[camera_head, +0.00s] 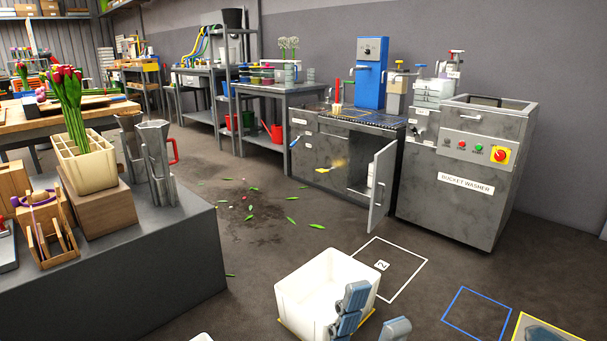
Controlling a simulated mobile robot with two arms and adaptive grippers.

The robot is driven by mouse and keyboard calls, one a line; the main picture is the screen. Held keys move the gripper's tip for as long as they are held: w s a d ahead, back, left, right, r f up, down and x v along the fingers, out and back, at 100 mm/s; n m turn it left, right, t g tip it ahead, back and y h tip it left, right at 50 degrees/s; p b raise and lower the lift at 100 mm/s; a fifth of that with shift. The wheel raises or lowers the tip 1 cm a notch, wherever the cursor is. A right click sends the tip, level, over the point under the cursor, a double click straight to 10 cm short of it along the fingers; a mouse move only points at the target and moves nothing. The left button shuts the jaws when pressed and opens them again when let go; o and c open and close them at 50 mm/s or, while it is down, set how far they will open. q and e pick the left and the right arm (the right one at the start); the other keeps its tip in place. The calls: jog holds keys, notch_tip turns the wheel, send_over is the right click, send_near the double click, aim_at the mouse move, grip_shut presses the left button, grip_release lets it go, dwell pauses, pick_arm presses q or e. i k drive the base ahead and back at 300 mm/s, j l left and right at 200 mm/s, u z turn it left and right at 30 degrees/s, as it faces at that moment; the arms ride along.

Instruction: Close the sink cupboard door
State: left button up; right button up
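The sink cupboard (318,151) is the grey unit under the sink counter, in the back middle of the head view. Its right door (382,185) stands open, swung out towards me, with a white thing visible inside the opening. The left part of the cupboard front looks closed.
The bucket washer (463,179) stands right of the door. A grey bench (165,245) with tulips fills the left. Floor in front of the cupboard is mostly clear, with scattered leaves.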

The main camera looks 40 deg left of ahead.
aim_at(384, 161)
jog(key=i+j+u, duration=0.2)
jog(key=i+u, duration=0.15)
jog(key=i, duration=0.2)
jog(key=i+u, duration=0.35)
jog(key=i, duration=0.2)
jog(key=i+u, duration=0.3)
jog(key=i, duration=0.3)
jog(key=i+l+z, duration=0.25)
jog(key=i+l, duration=1.05)
jog(key=i, duration=0.1)
